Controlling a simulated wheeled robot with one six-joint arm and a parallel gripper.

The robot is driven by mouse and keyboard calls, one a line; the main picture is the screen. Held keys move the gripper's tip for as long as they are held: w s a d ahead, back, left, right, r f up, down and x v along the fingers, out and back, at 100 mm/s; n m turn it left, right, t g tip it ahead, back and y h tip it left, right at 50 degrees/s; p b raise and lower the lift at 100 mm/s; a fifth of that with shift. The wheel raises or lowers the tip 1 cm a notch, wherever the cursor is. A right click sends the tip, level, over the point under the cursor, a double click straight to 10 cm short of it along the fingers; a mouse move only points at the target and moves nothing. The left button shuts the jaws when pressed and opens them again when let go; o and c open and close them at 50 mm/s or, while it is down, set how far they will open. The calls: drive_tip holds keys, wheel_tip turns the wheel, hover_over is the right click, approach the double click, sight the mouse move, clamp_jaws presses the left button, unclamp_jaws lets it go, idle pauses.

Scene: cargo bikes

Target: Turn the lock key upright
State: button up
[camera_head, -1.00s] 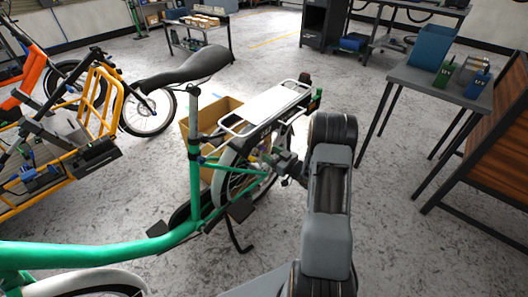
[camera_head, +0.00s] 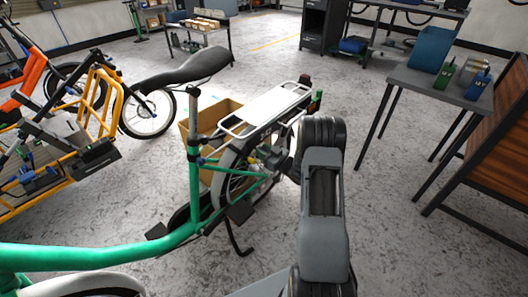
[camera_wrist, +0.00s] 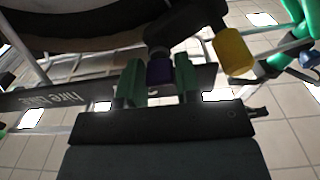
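The green cargo bike (camera_head: 196,160) stands in front of me, its rear wheel partly behind my arm. My gripper (camera_head: 277,158) is low beside that wheel, below the rear rack. In the wrist view its two green fingertips (camera_wrist: 159,78) stand apart on either side of a dark blue block (camera_wrist: 160,71), which looks like the lock key. The block hangs below a black round part. Any gap between fingers and block is too small to judge. A yellow piece (camera_wrist: 234,52) is just right of the fingers. The key's angle is unclear.
A white rear rack (camera_head: 268,106) is above the lock area, and a cardboard box (camera_head: 190,133) stands behind the bike. A yellow-framed bike (camera_head: 75,140) is at left. A grey table (camera_head: 430,82) with a blue bin is at right. Floor between is clear.

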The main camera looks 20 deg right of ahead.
drive_tip(key=c, duration=0.5)
drive_tip(key=shift+o, duration=0.2)
drive_tip(key=shift+f+n+b, duration=0.15)
drive_tip(key=shift+n+b, duration=0.15)
drive_tip(key=shift+b, duration=0.1)
drive_tip(key=n+b, duration=0.4)
drive_tip(key=shift+f, duration=0.15)
drive_tip(key=n+b, duration=0.5)
drive_tip(key=b, duration=0.1)
drive_tip(key=shift+n, duration=0.3)
drive_tip(key=n+b, duration=0.3)
drive_tip(key=shift+n+b, duration=0.35)
drive_tip(key=shift+n, duration=2.15)
drive_tip(key=o, duration=0.9)
drive_tip(key=shift+r, duration=0.2)
